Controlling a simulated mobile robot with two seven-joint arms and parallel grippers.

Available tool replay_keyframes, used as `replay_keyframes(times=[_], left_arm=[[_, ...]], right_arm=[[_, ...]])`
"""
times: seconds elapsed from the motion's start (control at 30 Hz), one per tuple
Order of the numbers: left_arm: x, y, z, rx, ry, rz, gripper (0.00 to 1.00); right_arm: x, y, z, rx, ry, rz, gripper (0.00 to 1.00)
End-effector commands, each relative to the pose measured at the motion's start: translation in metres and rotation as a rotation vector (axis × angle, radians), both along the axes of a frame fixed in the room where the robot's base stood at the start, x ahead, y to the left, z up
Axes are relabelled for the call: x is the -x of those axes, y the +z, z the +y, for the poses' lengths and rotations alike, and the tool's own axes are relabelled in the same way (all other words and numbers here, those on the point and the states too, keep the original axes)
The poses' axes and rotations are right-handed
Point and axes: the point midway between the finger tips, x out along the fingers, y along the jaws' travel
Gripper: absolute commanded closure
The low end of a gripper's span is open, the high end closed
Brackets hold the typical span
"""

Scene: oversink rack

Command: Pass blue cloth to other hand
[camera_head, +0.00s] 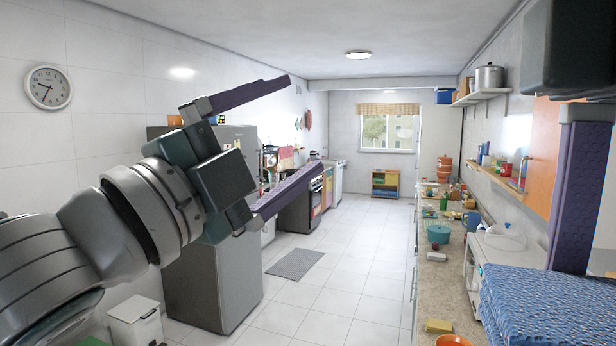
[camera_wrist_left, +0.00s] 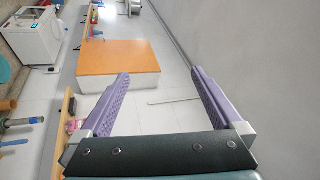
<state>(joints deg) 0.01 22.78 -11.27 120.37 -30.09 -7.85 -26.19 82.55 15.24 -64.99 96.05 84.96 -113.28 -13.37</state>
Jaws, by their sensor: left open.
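The blue patterned cloth (camera_head: 545,308) fills the bottom right corner of the head view. It is cut off by the frame edge. One purple finger of my right gripper (camera_head: 582,190) points down, and its lower end meets the cloth's upper edge. The other finger is out of view, so its grip on the cloth cannot be told. My left gripper (camera_head: 309,128) is raised at the left of the head view, fingers wide apart, empty and well away from the cloth. The left wrist view also shows my left gripper (camera_wrist_left: 158,73) open with nothing between its fingers.
A counter (camera_head: 395,318) with several dishes runs along the right side, with a yellow sponge (camera_head: 439,326) at its near end. An orange cupboard (camera_head: 541,150) hangs on the right wall. A grey fridge (camera_head: 213,285) stands at left.

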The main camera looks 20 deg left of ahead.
Motion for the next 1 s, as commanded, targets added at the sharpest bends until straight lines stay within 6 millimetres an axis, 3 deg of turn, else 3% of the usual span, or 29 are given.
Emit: replay_keyframes(times=[0.03, 0.1, 0.2, 0.3, 0.4, 0.53, 0.7, 0.87, 1.0], left_arm=[[0.001, 0.021, -0.013, -0.112, -0.05, -0.118, 0.0], [0.009, 0.043, -0.033, -0.271, -0.126, -0.284, 0.0], [0.026, 0.06, -0.061, -0.503, -0.236, -0.506, 0.0], [0.045, 0.061, -0.082, -0.739, -0.353, -0.71, 0.0], [0.062, 0.048, -0.093, -0.97, -0.48, -0.892, 0.0], [0.08, 0.02, -0.089, -1.232, -0.655, -1.073, 0.0], [0.093, -0.009, -0.065, -1.457, -0.85, -1.202, 0.0], [0.098, -0.021, -0.05, -1.547, -0.951, -1.248, 0.0], [0.101, -0.028, -0.055, -1.56, -0.977, -1.257, 0.0]], right_arm=[[0.0, 0.0, 0.0, 0.0, 0.0, 0.0, 0.82], [0.0, 0.0, 0.0, 0.0, 0.0, 0.0, 0.82], [0.0, 0.0, 0.0, 0.0, 0.0, 0.0, 0.82], [0.0, 0.0, 0.0, 0.0, 0.0, 0.0, 0.82], [0.0, 0.0, 0.0, 0.0, 0.0, 0.0, 0.82], [0.0, 0.0, 0.0, 0.0, 0.0, 0.0, 0.82], [0.0, 0.0, 0.0, 0.0, 0.0, 0.0, 0.82], [0.0, 0.0, 0.0, 0.0, 0.0, 0.0, 0.82], [0.0, 0.0, 0.0, 0.0, 0.0, 0.0, 0.82]])
